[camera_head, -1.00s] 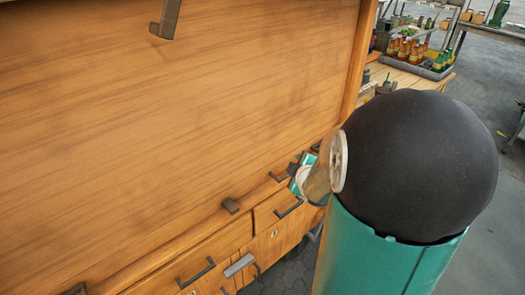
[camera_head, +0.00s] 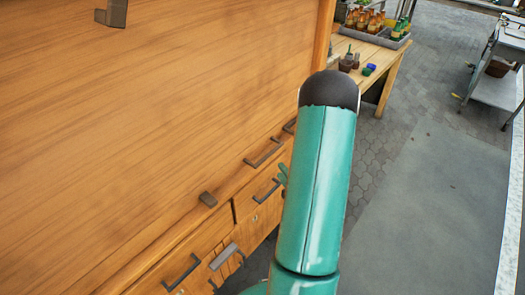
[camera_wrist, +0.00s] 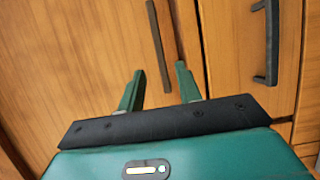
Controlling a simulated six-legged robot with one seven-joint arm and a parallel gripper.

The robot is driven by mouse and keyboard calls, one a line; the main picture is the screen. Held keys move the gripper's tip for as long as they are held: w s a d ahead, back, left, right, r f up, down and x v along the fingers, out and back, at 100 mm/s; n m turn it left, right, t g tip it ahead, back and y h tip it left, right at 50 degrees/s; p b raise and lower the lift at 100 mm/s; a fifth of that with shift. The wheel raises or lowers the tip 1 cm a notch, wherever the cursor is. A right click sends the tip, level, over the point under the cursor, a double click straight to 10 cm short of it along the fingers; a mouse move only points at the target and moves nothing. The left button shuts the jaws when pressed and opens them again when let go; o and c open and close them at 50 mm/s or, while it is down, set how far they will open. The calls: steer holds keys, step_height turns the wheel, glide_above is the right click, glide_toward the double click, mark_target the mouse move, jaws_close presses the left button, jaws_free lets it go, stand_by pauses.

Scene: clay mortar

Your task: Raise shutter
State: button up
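A large wooden shutter panel (camera_head: 170,110) fills the left of the head view and looks closed. I cannot tell whether that handle belongs to the shutter or a drawer. In the head view, my arm hides most of the gripper.
Below the panel are drawers with dark handles (camera_head: 264,152). Another dark handle (camera_wrist: 270,42) is at the right of the wrist view. A wooden table (camera_head: 375,55) with a tray of bottles (camera_head: 375,28) stands behind. A metal cart (camera_head: 497,75) is far right. The paved floor (camera_head: 420,190) is open.

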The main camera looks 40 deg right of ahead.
mark_target(270, 156)
steer(key=x, duration=1.2)
jaws_close()
